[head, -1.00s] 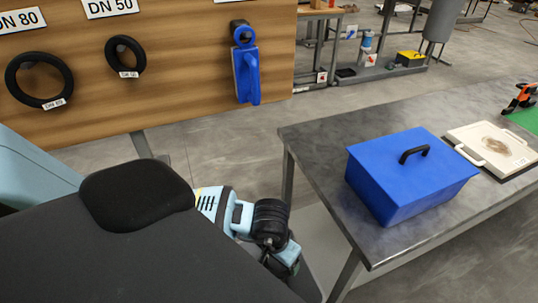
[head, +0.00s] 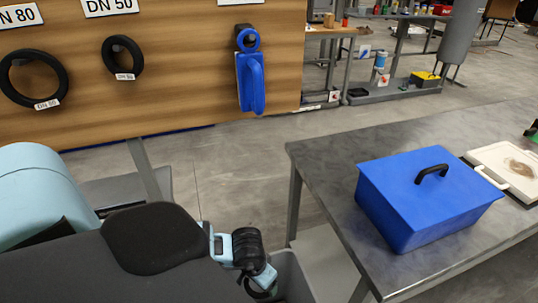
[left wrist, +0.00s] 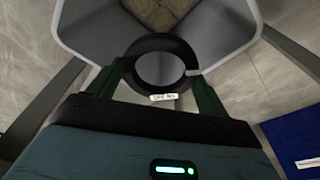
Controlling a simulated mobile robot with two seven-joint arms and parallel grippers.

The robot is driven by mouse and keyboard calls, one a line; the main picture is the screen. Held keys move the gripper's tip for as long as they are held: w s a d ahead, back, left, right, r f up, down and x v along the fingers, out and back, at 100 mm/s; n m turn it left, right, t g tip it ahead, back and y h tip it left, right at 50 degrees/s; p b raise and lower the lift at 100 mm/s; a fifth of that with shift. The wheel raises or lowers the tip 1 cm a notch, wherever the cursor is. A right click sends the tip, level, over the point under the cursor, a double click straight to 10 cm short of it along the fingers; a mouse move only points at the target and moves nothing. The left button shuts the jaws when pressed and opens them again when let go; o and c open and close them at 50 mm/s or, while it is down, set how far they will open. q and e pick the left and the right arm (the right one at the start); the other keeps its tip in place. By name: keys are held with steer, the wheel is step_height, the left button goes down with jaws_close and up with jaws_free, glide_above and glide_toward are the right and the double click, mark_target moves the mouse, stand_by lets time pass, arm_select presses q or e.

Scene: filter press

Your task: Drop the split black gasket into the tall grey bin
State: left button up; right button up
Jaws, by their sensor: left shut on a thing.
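The black gasket (left wrist: 160,42) is a ring with a small white label and a narrow gap at its right side in the left wrist view. My left gripper (left wrist: 161,75) is shut on it, with a finger at each side of the ring. The grey bin (left wrist: 232,38) is open beneath the ring in that view, with something brownish at its bottom. In the head view the bin (head: 292,277) shows partly beside the table, behind my left gripper (head: 263,284). The ring is hard to make out there. My right gripper is not in view.
A metal table (head: 330,155) holds a blue lidded box (head: 415,205) and a white tray (head: 510,165). A wooden board (head: 180,80) carries two black rings and a blue part. A blue surface (left wrist: 292,145) shows at lower right in the left wrist view.

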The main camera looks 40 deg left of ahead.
arm_select(q)
step_height(320, 180, down, 5)
steer(key=b, duration=0.2)
steer(key=shift+r+b, duration=0.1)
steer(key=shift+b, duration=0.2)
steer(key=o, duration=1)
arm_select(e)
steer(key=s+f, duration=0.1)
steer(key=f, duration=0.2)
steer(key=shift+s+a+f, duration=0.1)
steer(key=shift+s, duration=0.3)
arm_select(q)
step_height(320, 180, up, 8)
steer(key=s, duration=0.1)
